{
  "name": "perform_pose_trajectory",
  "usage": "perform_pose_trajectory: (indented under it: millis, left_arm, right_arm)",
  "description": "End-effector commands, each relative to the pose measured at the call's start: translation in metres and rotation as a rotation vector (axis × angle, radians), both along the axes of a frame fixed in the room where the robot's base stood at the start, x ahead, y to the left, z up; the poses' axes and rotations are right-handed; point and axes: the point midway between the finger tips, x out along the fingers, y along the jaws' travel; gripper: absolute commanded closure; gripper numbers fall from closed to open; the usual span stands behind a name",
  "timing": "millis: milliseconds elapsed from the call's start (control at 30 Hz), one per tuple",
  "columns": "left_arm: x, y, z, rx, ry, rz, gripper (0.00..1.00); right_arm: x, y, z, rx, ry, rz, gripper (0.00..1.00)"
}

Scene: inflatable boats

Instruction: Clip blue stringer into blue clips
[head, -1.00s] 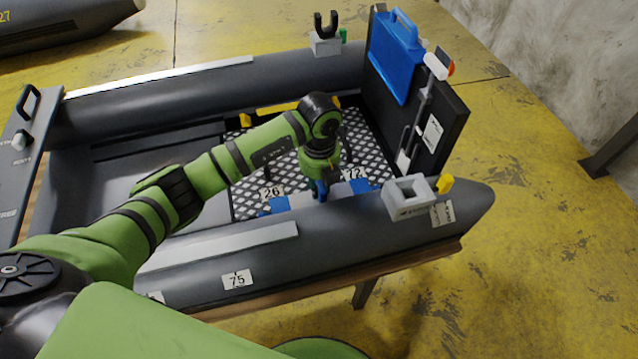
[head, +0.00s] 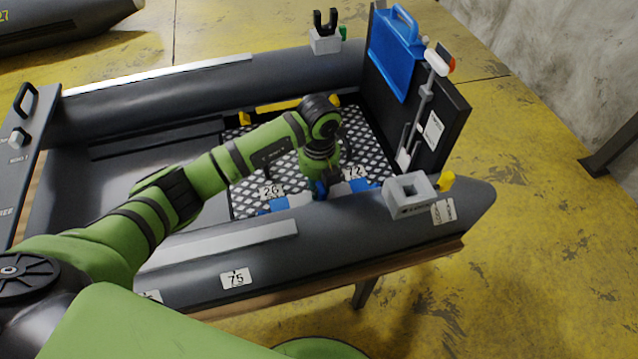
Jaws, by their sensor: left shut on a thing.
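My left gripper (head: 324,187) is at the near side of the boat floor, pointing down just inside the near tube. It is shut on the blue stringer, which is mostly hidden by the gripper and tube. Blue clips show beside it: one at the left (head: 275,205) near label 26 and one at the right (head: 360,185) near label 72. Whether the stringer sits in the clips cannot be told. My right gripper is not in view.
The grey inflatable boat (head: 340,235) rests on a wooden stand. Its transom (head: 440,110) holds a blue case (head: 396,55). A grey block (head: 408,195) sits on the near tube. A yellow stringer (head: 278,106) lies along the far side.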

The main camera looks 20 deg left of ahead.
Motion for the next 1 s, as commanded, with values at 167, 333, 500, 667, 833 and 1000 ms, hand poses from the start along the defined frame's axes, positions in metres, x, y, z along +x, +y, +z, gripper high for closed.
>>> perform_pose_trajectory:
  millis: [167,333,500,667,833,1000]
  left_arm:
    - [0.0,0.0,-0.005,0.0,-0.001,0.0,1.0]
    - [0.0,0.0,-0.009,0.0,-0.001,0.0,1.0]
    - [0.0,0.0,-0.014,0.0,0.0,0.0,1.0]
    - [0.0,0.0,-0.016,0.001,-0.001,0.0,1.0]
    - [0.0,0.0,-0.016,0.0,-0.001,0.0,1.0]
    - [0.0,0.0,-0.015,0.0,-0.001,0.0,1.0]
  right_arm:
    - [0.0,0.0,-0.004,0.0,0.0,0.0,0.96]
    - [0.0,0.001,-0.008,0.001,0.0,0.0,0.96]
    - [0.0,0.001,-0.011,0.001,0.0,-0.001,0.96]
    - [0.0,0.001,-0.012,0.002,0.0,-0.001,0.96]
    - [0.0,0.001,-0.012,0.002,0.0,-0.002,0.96]
    - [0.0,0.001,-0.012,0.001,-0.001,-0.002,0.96]
